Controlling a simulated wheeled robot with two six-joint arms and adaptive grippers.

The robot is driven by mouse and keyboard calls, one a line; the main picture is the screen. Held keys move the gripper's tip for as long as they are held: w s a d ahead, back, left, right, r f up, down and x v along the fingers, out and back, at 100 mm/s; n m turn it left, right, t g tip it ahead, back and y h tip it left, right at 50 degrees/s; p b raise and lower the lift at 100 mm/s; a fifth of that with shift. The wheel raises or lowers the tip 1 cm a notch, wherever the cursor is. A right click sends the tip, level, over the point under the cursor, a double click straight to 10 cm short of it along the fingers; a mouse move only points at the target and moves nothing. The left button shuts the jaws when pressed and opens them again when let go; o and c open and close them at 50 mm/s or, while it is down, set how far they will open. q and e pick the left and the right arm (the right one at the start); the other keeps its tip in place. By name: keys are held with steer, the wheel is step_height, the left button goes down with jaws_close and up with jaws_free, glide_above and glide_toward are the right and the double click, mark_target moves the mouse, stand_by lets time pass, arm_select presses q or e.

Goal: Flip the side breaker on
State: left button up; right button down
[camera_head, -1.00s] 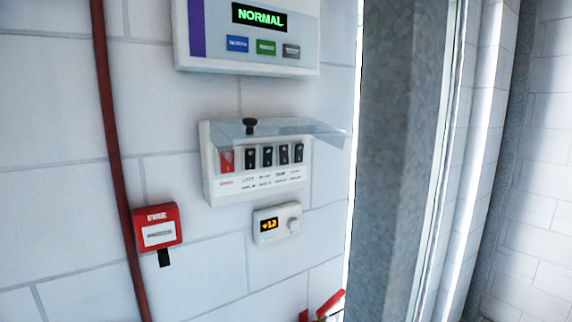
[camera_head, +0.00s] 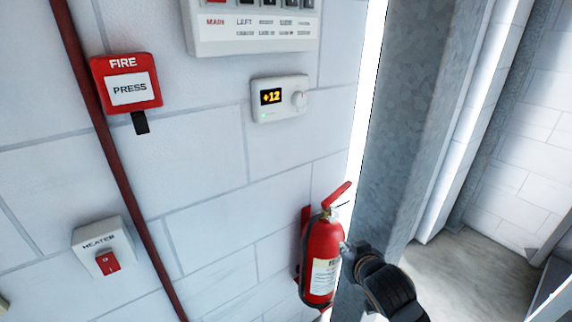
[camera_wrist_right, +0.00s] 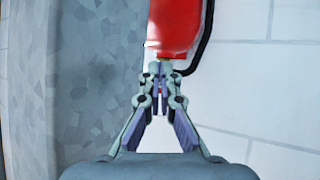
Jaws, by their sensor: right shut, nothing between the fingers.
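The breaker panel (camera_head: 210,42) is a white box on the wall, cut off by the top edge of the head view. Only the lower ends of its row of switches show, a red one at the left and black ones beside it. Labels "MAIN" and "LEFT" are readable below; the others are too small to read, so I cannot tell which is the side breaker. My right gripper (camera_head: 347,250) is well below and right of the panel. In the wrist view the right gripper (camera_wrist_right: 160,85) is shut and empty. My left gripper is not in view.
A red fire extinguisher (camera_head: 321,250) hangs right by my right gripper; I cannot tell whether they touch. A metal post (camera_head: 405,120) stands at the right. A thermostat (camera_head: 280,98), fire button (camera_head: 127,83), heater switch (camera_head: 103,248) and red pipe (camera_head: 110,165) are on the wall.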

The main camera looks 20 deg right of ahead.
steer(key=w+r+t+y, duration=0.1)
steer(key=w+r+t, duration=0.25)
steer(key=r, duration=0.85)
steer(key=w+r+t, duration=0.2)
steer(key=r+t, duration=0.3)
steer(key=r, duration=0.7)
steer(key=s+a+r+n+t+y, duration=0.2)
steer(key=r+y, duration=0.3)
steer(key=r, duration=0.6)
steer(key=s+a+r+n+t+y, duration=0.2)
steer(key=s+a+r+n+y, duration=0.1)
steer(key=r, duration=0.7)
steer(key=shift+s+a+r+y, duration=0.4)
steer(key=shift+s+a+y, duration=0.2)
steer(key=shift+s+y, duration=0.35)
steer(key=shift+w, duration=0.1)
